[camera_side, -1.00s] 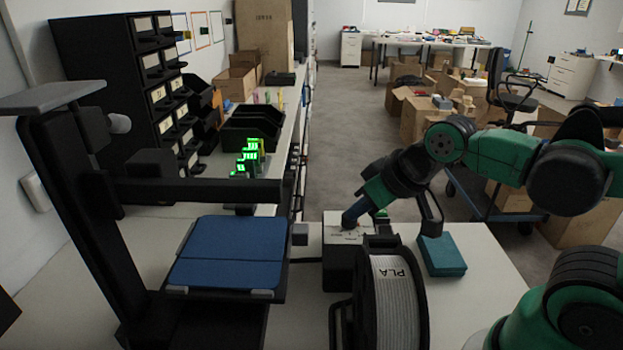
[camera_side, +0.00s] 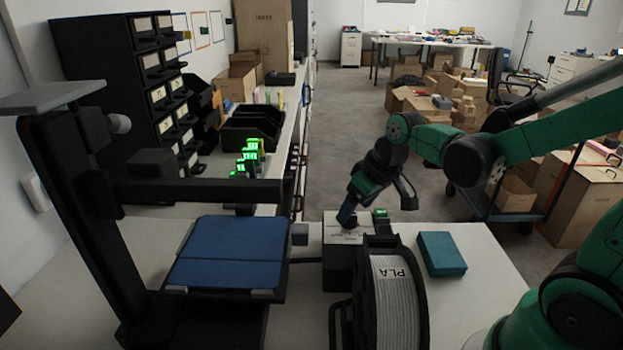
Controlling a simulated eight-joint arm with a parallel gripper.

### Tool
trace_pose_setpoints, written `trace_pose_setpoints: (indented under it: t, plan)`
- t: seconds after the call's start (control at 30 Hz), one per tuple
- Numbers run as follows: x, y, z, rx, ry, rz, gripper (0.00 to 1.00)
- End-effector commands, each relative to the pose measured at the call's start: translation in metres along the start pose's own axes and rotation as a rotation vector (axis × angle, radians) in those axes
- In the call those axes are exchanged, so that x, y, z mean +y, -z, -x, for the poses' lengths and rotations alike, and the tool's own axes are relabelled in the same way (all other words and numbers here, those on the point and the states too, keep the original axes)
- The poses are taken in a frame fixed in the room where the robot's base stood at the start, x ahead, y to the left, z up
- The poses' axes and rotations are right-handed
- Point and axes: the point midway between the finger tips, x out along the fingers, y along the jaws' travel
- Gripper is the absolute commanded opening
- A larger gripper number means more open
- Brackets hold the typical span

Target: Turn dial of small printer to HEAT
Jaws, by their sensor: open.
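The small printer stands at the left front, with a dark frame (camera_side: 75,190) and a blue bed (camera_side: 232,252). To the right of the bed is a dark box with a pale top panel (camera_side: 338,236) and a small lit green display (camera_side: 380,213). My gripper (camera_side: 346,222) points down and left, with its blue fingers just over or at the pale panel. It is open. The dial is not clearly visible; the fingers may cover it. I cannot tell whether they touch it, and its setting is not readable.
A spool marked PLA (camera_side: 390,300) stands close in front of the box. A teal block (camera_side: 441,254) lies to the right on the white table (camera_side: 485,300). Black drawers (camera_side: 125,90) and bins (camera_side: 252,128) stand behind the printer. The table's right part is clear.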

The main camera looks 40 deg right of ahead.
Motion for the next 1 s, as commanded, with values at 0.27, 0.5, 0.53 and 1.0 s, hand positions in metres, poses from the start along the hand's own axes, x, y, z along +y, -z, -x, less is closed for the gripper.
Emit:
trace_pose_setpoints:
  t: [0.27, 0.5, 0.53, 1.0]
  plan:
    - [0.000, 0.000, -0.021, 0.001, 0.000, 0.001, 0.70]
    - [0.000, 0.000, -0.024, 0.001, 0.000, 0.000, 0.70]
    - [0.000, 0.000, -0.024, 0.001, 0.000, 0.000, 0.70]
    - [0.000, 0.000, -0.024, 0.001, -0.001, -0.002, 0.00]
